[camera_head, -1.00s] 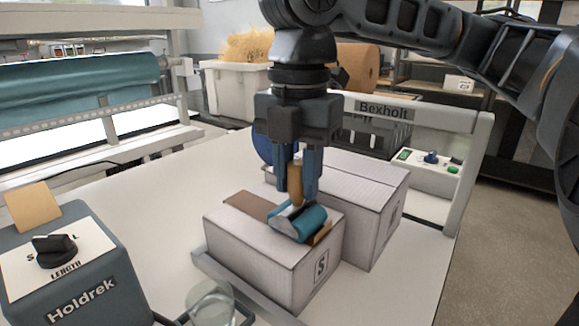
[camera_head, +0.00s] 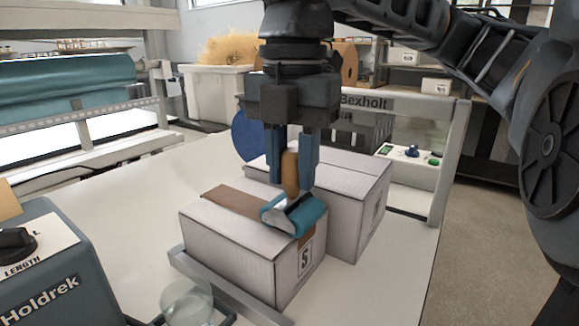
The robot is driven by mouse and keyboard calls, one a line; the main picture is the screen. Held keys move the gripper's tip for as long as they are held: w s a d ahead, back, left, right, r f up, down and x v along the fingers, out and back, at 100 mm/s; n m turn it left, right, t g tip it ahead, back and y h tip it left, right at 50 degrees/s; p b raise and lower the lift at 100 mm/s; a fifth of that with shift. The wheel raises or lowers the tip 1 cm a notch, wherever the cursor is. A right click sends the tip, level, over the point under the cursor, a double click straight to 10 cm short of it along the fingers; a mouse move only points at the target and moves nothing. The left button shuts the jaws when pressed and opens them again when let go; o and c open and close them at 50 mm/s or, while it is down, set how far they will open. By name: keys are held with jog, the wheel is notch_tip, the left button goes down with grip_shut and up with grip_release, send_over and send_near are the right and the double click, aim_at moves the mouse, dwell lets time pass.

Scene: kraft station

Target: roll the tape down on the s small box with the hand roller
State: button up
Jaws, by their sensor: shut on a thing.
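The S small box (camera_head: 235,256) is a closed white carton with an "S" label on its front right face. A strip of brown tape (camera_head: 234,202) runs along its top, and a tape end hangs over the edge by the label. My gripper (camera_head: 293,185) is shut on the wooden handle of the hand roller (camera_head: 303,216). The roller's teal cylinder is at the right end of the box top, over the tape, and appears to touch it. The roller hides part of the tape.
A larger white box (camera_head: 345,187) stands right behind the small box. A metal corner fence (camera_head: 215,285) runs along the small box's front. A Holdrek tape dispenser (camera_head: 50,265) stands at the left. A clear round dish (camera_head: 187,300) lies in front. The table's left middle is clear.

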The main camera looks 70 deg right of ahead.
notch_tip(320, 180, up, 6)
jog(key=p, duration=0.6)
jog(key=shift+p, duration=0.3)
dwell(1.1)
